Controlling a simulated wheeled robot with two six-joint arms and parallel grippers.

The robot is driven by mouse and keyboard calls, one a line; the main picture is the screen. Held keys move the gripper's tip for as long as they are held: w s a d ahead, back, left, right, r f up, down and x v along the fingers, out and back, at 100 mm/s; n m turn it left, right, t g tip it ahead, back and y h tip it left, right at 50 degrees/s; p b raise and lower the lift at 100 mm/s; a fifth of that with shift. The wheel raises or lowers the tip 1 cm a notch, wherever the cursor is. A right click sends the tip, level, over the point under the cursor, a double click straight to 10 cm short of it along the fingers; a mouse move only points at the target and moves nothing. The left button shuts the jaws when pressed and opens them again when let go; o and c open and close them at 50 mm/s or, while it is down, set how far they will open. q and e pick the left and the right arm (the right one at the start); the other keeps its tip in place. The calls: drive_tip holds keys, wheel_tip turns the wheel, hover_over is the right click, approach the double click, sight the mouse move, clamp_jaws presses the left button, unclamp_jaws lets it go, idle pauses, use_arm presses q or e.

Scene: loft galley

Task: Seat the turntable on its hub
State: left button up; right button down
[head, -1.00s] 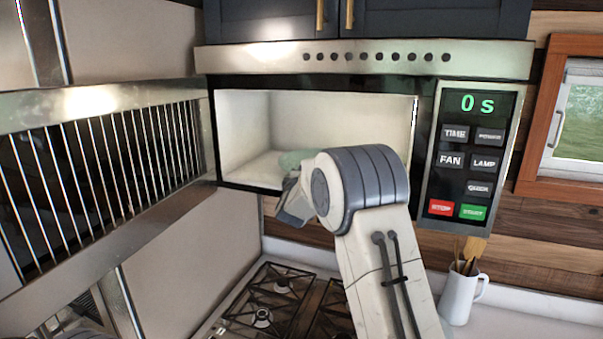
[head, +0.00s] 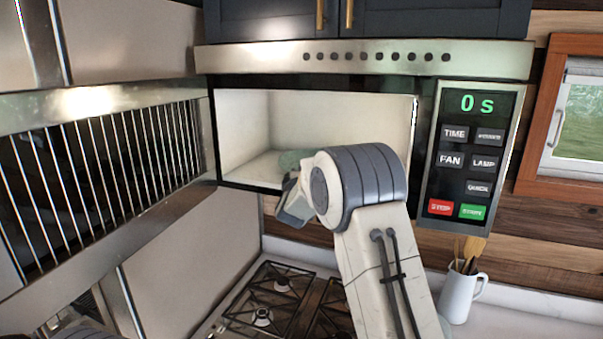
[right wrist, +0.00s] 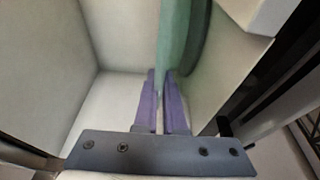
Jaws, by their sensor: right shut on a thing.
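The turntable is a pale green glass disc. In the right wrist view the turntable (right wrist: 173,38) stands on edge in the picture. My right gripper (right wrist: 161,78) has purple fingers and is shut on the turntable's rim. The microwave (head: 365,60) has a pale, bare-looking cavity floor (head: 255,171). The hub is not visible in either view. My left gripper is not in view.
The microwave's door (head: 110,160), with a barred window, stands open at the left. The control panel (head: 470,150) reads 0 s at the right. A stove (head: 275,300) lies below, and a white jug with utensils (head: 460,293) stands on the counter.

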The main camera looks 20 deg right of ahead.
drive_tip(key=shift+f, duration=0.4)
idle(1.1)
